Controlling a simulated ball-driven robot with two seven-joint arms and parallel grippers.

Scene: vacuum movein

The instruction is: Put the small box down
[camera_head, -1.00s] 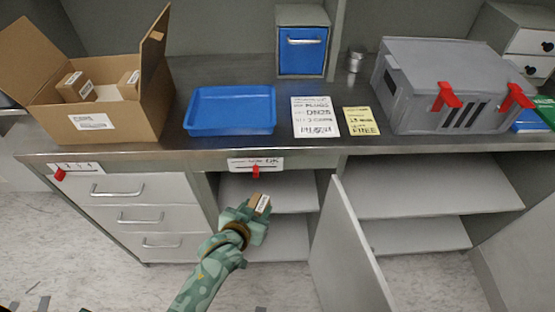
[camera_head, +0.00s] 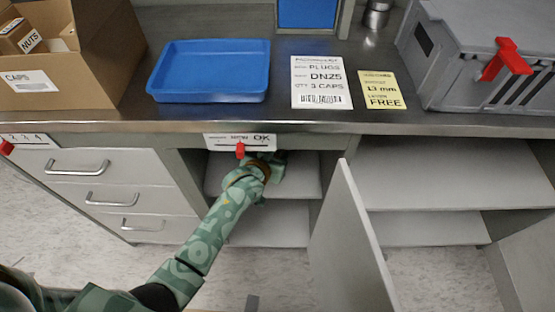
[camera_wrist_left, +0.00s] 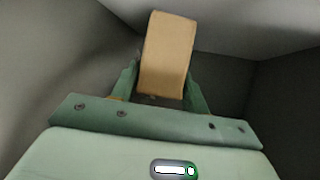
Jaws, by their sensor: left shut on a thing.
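My left gripper (camera_wrist_left: 157,92) is shut on a small tan box (camera_wrist_left: 168,50), which sticks out past the fingertips in the left wrist view. In the head view my left gripper (camera_head: 272,168) reaches into the open cabinet below the counter, at the upper shelf (camera_head: 305,177). There the small box is hidden behind the gripper and the counter edge. Grey cabinet walls surround the box in the left wrist view. I cannot tell whether the box touches the shelf. My right gripper is not in view.
A cabinet door (camera_head: 348,240) stands open just right of my arm. Drawers (camera_head: 105,185) are at left. On the counter are a blue tray (camera_head: 210,98), a cardboard box (camera_head: 85,60), a grey crate (camera_head: 470,75) and two labels. A red-tabbed sign (camera_head: 240,142) hangs above the opening.

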